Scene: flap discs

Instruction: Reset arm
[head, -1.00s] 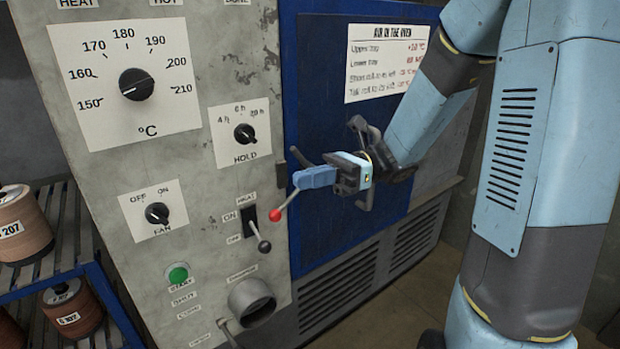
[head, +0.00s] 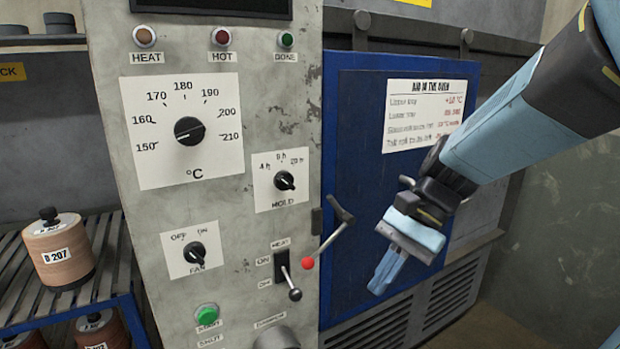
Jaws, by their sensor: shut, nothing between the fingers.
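My gripper (head: 384,278) is shut and empty, pointing down and slightly left in front of the blue oven door (head: 355,130). My arm comes in from the upper right and hides part of the door. The door's lever with a red ball (head: 308,263) stands to the left of my gripper, with a visible gap between them.
The grey control panel (head: 258,110) is on the left, with a temperature dial (head: 189,131), a hold dial (head: 284,181), a fan dial (head: 194,254), a heat switch (head: 287,272) and a green button (head: 207,314). A rack (head: 105,225) with labelled rolls (head: 58,250) stands far left. Floor shows at lower right.

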